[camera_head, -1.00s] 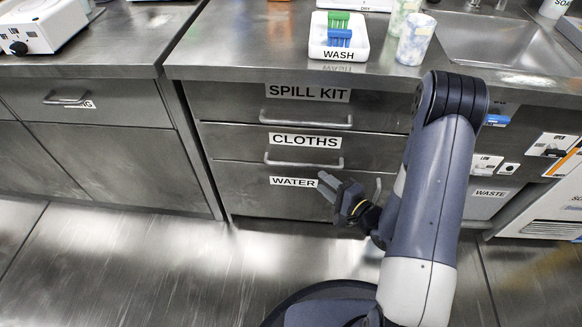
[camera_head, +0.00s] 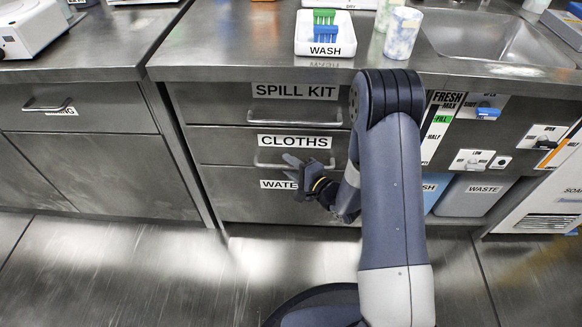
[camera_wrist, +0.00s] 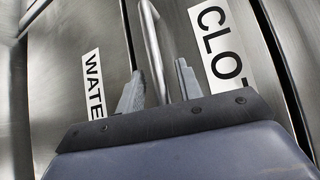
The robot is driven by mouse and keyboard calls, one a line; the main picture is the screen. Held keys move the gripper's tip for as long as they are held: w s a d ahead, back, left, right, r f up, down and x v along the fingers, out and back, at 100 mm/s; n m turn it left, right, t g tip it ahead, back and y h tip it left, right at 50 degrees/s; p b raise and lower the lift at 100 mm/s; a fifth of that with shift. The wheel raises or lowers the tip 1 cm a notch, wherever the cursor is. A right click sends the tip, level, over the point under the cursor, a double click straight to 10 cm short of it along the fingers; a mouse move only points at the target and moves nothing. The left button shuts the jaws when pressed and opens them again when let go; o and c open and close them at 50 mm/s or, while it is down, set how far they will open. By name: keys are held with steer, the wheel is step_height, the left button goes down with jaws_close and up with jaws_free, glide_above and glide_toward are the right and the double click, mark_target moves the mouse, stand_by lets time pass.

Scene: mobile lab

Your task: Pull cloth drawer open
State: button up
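The cloths drawer (camera_head: 228,148) is a steel front in the middle of the cabinet, labelled CLOTHS, and looks shut. Its bar handle (camera_head: 265,165) runs below the label. The handle also shows in the wrist view (camera_wrist: 152,45). My gripper (camera_head: 288,168) is at the handle's middle, fingers pointing at the drawer. In the wrist view my gripper (camera_wrist: 158,87) is open, with one finger on each side of the bar and gaps between. Whether the bar is fully between the fingertips in depth, I cannot tell.
The spill kit drawer (camera_head: 225,105) is above and the water drawer (camera_head: 235,195) below, both shut. The counter (camera_head: 230,45) overhangs the drawers and bears a wash tray (camera_head: 345,38) and cups. A waste bin (camera_head: 470,197) stands at the right.

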jaws_close()
stand_by(0.6)
